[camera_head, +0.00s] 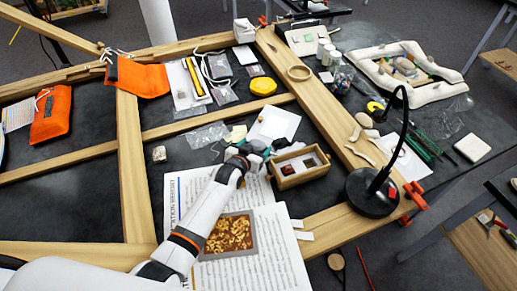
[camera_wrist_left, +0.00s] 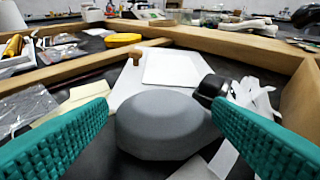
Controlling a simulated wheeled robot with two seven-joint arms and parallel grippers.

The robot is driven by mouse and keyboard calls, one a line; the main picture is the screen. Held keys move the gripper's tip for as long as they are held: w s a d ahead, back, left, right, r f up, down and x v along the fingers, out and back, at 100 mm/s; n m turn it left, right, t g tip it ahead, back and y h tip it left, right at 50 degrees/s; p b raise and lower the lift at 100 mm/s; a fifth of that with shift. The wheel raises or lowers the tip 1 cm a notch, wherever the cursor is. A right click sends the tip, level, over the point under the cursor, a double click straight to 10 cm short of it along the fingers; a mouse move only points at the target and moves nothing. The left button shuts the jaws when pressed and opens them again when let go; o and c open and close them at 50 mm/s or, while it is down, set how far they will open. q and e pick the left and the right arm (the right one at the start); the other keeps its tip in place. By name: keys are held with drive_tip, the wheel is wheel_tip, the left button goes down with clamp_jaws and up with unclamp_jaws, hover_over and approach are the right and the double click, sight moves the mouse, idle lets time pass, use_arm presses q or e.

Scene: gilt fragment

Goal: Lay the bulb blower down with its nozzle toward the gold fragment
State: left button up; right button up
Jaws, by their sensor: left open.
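The gold fragment (camera_head: 230,235) is a brown and gold flaky piece in a grey square tray on a printed sheet, in the head view. My left gripper (camera_head: 262,150) is beyond it, beside a small wooden box. In the left wrist view, its green ridged fingers (camera_wrist_left: 160,112) are open, apart on either side of a rounded grey body. This looks like the bulb blower (camera_wrist_left: 162,128), with a black end (camera_wrist_left: 211,88) on its far right. It lies low on the dark surface. My gripper mostly hides it in the head view. My right gripper is not in view.
The wooden box (camera_head: 300,178) stands just right of my left gripper. A black lamp (camera_head: 372,195) rises farther right. White paper (camera_head: 274,124) lies beyond the gripper. Wooden beams (camera_head: 130,165) frame the table. Dark table left of the printed sheet is fairly clear.

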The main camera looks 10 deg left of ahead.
use_arm(q)
drive_tip(key=c, duration=0.8)
